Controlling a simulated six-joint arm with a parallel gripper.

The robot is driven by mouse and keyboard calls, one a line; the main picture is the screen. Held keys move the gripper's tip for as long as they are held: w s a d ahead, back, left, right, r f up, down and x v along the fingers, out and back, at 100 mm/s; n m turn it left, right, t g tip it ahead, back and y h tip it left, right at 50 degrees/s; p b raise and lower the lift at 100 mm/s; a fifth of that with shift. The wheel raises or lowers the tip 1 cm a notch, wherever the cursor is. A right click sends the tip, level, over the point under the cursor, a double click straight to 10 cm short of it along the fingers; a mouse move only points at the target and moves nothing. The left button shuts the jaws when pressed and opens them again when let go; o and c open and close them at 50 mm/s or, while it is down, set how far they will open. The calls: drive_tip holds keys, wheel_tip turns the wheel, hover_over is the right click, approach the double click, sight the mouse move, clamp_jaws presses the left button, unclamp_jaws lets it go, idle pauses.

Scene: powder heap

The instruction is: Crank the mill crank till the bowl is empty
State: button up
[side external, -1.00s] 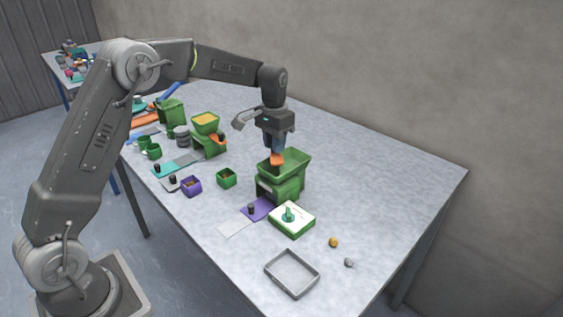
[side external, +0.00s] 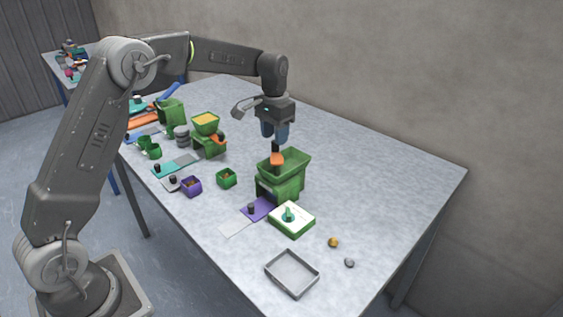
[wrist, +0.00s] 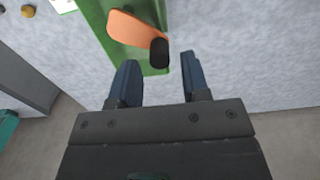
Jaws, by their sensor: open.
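The nearer mill (side external: 282,186) is a green box with a flared green bowl (side external: 296,160) on top; no powder shows in the part of the bowl I can see. Its orange crank (side external: 277,159) has an upright black knob (side external: 275,147). My gripper (side external: 273,134) is open and empty just above the knob. In the wrist view the orange crank (wrist: 133,29) and black knob (wrist: 159,53) lie just ahead of my spread fingertips (wrist: 160,64). A second green mill (side external: 208,142) stands farther left, with yellow powder (side external: 206,119) in its bowl and an orange crank (side external: 217,139).
A purple slide (side external: 262,208) and a white-topped green box (side external: 292,219) stand in front of the nearer mill. A grey tray (side external: 291,273) sits near the front edge.

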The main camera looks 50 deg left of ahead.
drive_tip(key=shift+r, duration=2.4)
drive_tip(key=shift+s+r, duration=0.1)
drive_tip(key=shift+r, duration=0.1)
drive_tip(key=s+d+r+t, duration=0.1)
drive_tip(key=s+d+r, duration=0.25)
drive_tip(key=s, duration=0.35)
drive_tip(key=s+d+r+t, duration=0.2)
drive_tip(key=s+r, duration=0.2)
drive_tip(key=s, duration=0.4)
drive_tip(key=s+d+f+t, duration=0.1)
drive_tip(key=s+f, duration=0.1)
drive_tip(key=s, duration=0.6)
drive_tip(key=s+d+f+t, duration=0.1)
drive_tip(key=s+d+f, duration=0.1)
drive_tip(key=s, duration=0.7)
drive_tip(key=shift+d+f+t, duration=0.25)
drive_tip(key=shift+f+t, duration=0.05)
drive_tip(key=shift+f, duration=0.1)
